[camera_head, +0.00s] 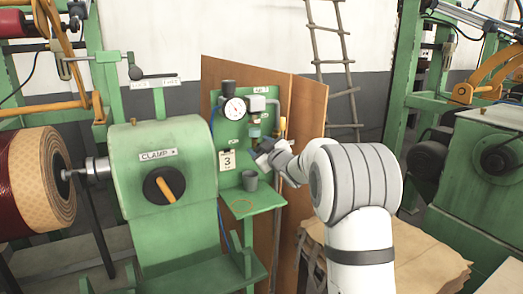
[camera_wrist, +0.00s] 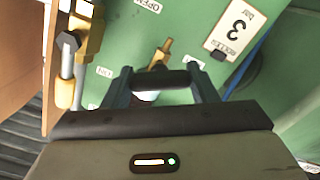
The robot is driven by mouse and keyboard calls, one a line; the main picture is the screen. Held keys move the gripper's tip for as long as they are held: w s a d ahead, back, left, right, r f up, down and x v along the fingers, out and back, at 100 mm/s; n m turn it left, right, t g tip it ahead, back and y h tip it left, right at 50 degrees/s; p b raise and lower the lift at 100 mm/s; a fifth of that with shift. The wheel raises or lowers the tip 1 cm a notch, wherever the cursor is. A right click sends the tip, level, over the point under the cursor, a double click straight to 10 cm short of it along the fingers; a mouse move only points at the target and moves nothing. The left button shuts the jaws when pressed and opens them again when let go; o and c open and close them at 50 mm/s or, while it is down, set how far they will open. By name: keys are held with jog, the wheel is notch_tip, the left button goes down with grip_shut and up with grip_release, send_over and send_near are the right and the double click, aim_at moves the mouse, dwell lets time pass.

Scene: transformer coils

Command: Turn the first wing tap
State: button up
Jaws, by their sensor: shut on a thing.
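In the wrist view, a dark wing handle (camera_wrist: 160,80) lies crosswise between the two fingers of my gripper (camera_wrist: 160,74). The fingers touch its two ends, so my gripper is shut on it. A small brass part (camera_wrist: 158,56) shows just beyond the handle, against a green panel (camera_wrist: 195,18). An upside-down OPEN label (camera_wrist: 149,5) is on the panel. In the head view, my gripper (camera_head: 264,158) is at the right side of the green panel (camera_head: 232,128); it hides the handle there.
The panel carries a round gauge (camera_head: 234,108) and a "3 bar" card (camera_head: 226,160). A brass fitting on a pipe (camera_wrist: 88,32) is left of the fingers. A brown board (camera_head: 308,115) stands behind.

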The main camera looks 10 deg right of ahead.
jog(key=o, duration=1)
jog(key=shift+b+v, duration=0.45)
jog(key=shift+v, duration=3.5)
